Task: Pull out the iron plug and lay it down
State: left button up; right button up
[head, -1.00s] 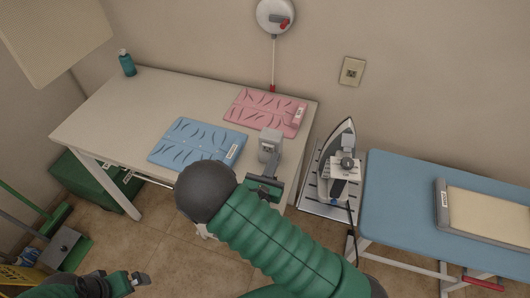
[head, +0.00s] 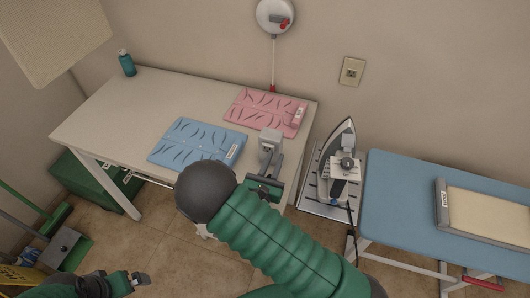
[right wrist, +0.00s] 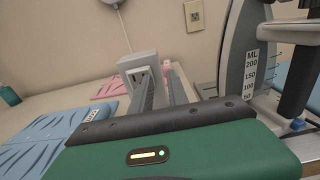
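The iron (head: 337,165) stands at the right of the white table, beside the blue ironing board, with a dark cord (head: 352,245) hanging from its lower end. A pale grey block (head: 270,140) with small dark marks is at the table's right part; it also shows in the right wrist view (right wrist: 138,70). I cannot tell whether it is the plug or a socket. My right gripper (head: 275,163) is at this block; in the right wrist view its two fingers (right wrist: 163,75) are apart, with a gap between them. My left gripper (head: 140,279) is low at the left, its fingers unclear.
A wall outlet (head: 352,72) shows nothing in it. A blue folded mat (head: 195,143) and a pink one (head: 262,110) lie on the white table (head: 110,115). A teal bottle (head: 127,64) stands at its back left. The blue board (head: 400,195) is at the right.

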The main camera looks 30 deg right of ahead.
jog(key=o, duration=1.1)
